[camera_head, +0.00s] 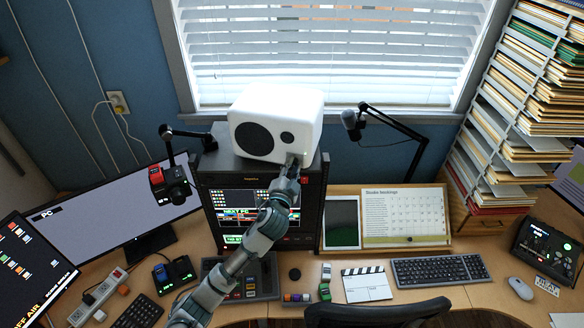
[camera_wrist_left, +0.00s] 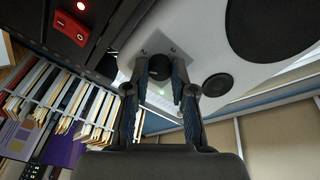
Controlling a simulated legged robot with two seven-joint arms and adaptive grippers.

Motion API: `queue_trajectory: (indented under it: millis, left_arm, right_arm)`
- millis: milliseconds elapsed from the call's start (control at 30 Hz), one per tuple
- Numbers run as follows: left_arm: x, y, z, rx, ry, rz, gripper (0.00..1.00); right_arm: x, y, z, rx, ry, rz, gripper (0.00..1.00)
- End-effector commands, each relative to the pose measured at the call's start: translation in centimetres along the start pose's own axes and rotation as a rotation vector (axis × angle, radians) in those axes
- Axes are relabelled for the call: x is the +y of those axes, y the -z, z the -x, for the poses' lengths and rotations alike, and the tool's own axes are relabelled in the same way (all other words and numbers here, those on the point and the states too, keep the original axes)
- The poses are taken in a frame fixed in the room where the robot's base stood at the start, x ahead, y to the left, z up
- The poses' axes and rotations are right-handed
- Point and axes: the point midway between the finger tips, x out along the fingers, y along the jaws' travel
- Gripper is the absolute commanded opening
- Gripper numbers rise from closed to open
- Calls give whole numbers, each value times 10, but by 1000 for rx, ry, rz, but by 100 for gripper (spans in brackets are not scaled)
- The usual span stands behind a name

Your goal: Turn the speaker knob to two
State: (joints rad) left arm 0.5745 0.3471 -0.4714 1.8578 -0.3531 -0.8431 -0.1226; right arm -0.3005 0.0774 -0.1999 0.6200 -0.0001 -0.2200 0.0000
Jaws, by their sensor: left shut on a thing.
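The white speaker (camera_head: 275,100) sits on top of a dark equipment rack below the window. Its front has a large dark cone (camera_head: 253,138) and a smaller one (camera_head: 287,137). My left gripper (camera_head: 294,161) reaches up to the lower right of this front and covers the knob in the head view. In the left wrist view, the dark round knob (camera_wrist_left: 157,69) is between the fingertips of my left gripper (camera_wrist_left: 160,72), which is shut on it. A small green light shows beside it. My right gripper is not in view.
The rack (camera_head: 312,195) has a lit screen. A lamp-like arm with a dark head (camera_head: 172,190) stands to the left, and a microphone on a boom (camera_head: 350,122) to the right. Paper shelves (camera_head: 525,95) rise at far right. A keyboard (camera_head: 437,270) and clapperboard lie on the desk.

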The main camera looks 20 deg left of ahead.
Motion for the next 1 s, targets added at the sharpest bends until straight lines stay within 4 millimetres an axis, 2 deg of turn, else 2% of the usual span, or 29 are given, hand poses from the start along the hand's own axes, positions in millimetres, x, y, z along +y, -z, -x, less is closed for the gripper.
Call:
queue_trajectory:
  millis: [200, 500, 1000]
  left_arm:
    - [2, -2, 0, 7, -6, -184, 0]
    - [3, -2, 0, 15, -9, -362, 0]
    - [5, -3, 0, 18, -14, -443, 0]
  right_arm:
    - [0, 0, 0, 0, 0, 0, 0]
    - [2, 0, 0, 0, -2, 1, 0]
    - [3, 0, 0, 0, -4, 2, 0]
